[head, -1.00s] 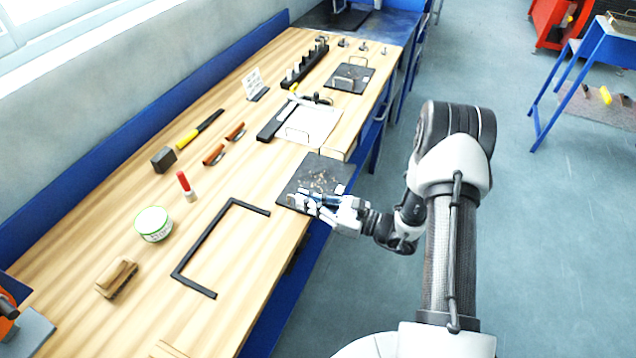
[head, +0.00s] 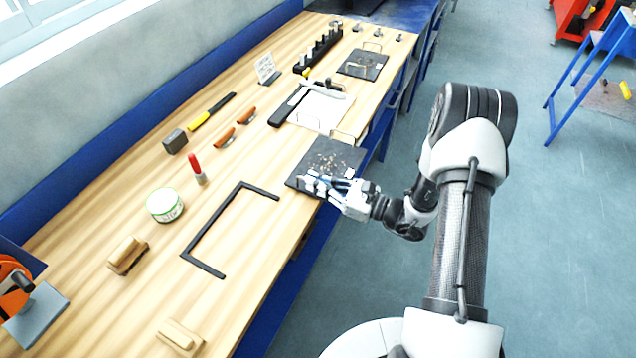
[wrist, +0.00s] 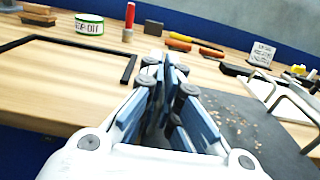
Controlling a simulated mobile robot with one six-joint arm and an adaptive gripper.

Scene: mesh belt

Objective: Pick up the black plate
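A black plate (head: 316,158) with pale crumbs scattered on it lies flat at the front edge of the wooden bench. A thin metal handle (head: 345,137) stands at its far side. The plate also shows in the wrist view (wrist: 252,135), right of the fingers. My gripper (head: 311,181) is at the plate's near left corner, low over its edge; in the wrist view the fingertips (wrist: 166,66) are together with nothing visible between them. The fingers hide part of that corner. I cannot tell whether they touch the plate.
A black open frame (head: 213,232) lies left of the plate. A white sheet in a holder (head: 320,108) and another dark plate with handles (head: 362,66) lie beyond.

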